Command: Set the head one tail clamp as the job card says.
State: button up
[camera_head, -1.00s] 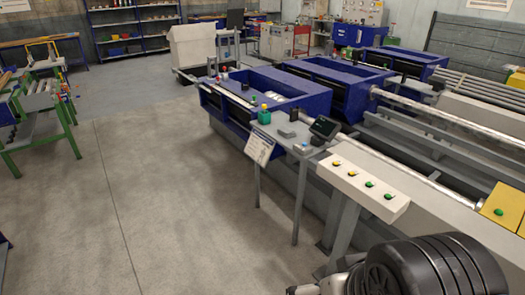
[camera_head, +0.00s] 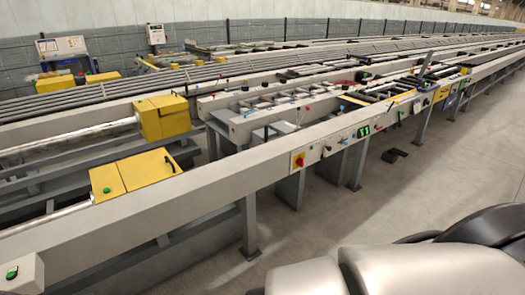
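A yellow housing (camera_head: 145,174) with a dark handle and a green button sits behind the long grey beam at the left. A second yellow housing (camera_head: 163,117) stands farther back, at the end of a bright bar. I cannot tell which part, if any, is the head one tail clamp. No job card can be made out in this view. My gripper is not in view; only dark and grey parts of my own arm show at the bottom right.
The long grey beam (camera_head: 200,180) crosses the view and bears a red rotary switch (camera_head: 299,160) and a green display (camera_head: 363,131). A grey box with a green button (camera_head: 12,273) is at the lower left. Concrete floor (camera_head: 430,180) is open on the right.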

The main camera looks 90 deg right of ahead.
aim_at(281, 129)
jog(key=l+z, duration=0.1)
jog(key=z, duration=0.7)
jog(key=l+z, duration=0.15)
jog(key=z, duration=0.25)
jog(key=l+z, duration=0.1)
jog(key=z, duration=0.75)
jog(key=i+l+z, duration=0.8)
jog(key=i, duration=0.2)
jog(key=i+l+z, duration=0.2)
jog(key=i+z, duration=0.65)
jog(key=i, duration=0.25)
jog(key=i+j, duration=0.15)
jog(key=i, duration=0.55)
